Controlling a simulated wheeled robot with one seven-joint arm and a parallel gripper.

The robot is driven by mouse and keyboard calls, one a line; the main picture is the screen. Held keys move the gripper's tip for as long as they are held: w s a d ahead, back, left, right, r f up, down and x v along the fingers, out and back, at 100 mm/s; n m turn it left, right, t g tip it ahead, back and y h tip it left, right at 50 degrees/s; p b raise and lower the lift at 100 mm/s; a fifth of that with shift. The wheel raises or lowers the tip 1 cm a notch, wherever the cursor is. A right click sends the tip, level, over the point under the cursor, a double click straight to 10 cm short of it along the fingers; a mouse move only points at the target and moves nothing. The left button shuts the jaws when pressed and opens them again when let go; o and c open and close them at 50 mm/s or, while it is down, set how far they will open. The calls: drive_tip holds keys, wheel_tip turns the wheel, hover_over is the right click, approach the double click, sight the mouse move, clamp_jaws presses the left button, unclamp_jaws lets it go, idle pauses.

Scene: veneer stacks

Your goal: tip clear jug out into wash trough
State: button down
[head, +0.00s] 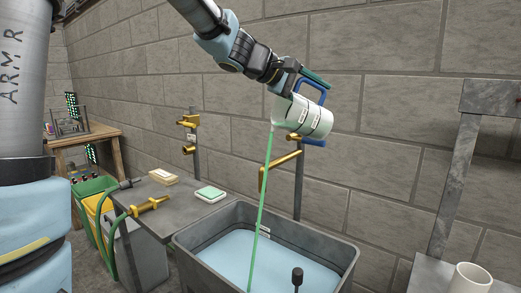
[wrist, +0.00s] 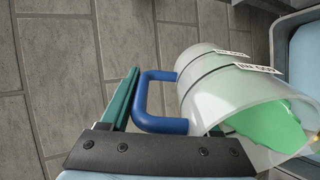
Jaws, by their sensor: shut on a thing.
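The clear jug (head: 308,117) has a blue handle and pale labels. It is tilted well over above the wash trough (head: 350,262), with its mouth toward the lower left. A thin green stream (head: 265,190) falls from its mouth into the trough, which holds pale blue liquid. My gripper (head: 303,80) is shut on the jug's blue handle. In the wrist view the handle (wrist: 143,100) lies at the gripper's green fingers, and green liquid (wrist: 275,125) shows inside the jug (wrist: 212,85).
A brass tap (head: 280,165) on a grey post stands behind the trough, close below the jug. A grey bench (head: 165,215) with a green-and-white block (head: 210,194) is at left. A white cup (head: 470,278) stands at lower right.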

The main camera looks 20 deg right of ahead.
sight(299, 79)
drive_tip(key=shift+a+r+h+b, duration=0.35)
drive_tip(key=shift+r+h+b, duration=0.1)
drive_tip(key=shift+b, duration=0.6)
drive_tip(key=shift+a+r+h+b, duration=0.4)
drive_tip(key=shift+a+b, duration=0.35)
drive_tip(key=shift+b, duration=0.95)
drive_tip(key=shift+a+r+h+b, duration=0.4)
drive_tip(key=shift+a+b, duration=0.35)
drive_tip(key=shift+b, duration=0.95)
drive_tip(key=shift+a+r+h+b, duration=0.4)
drive_tip(key=shift+a+h+b, duration=0.35)
drive_tip(key=shift+b, duration=1.85)
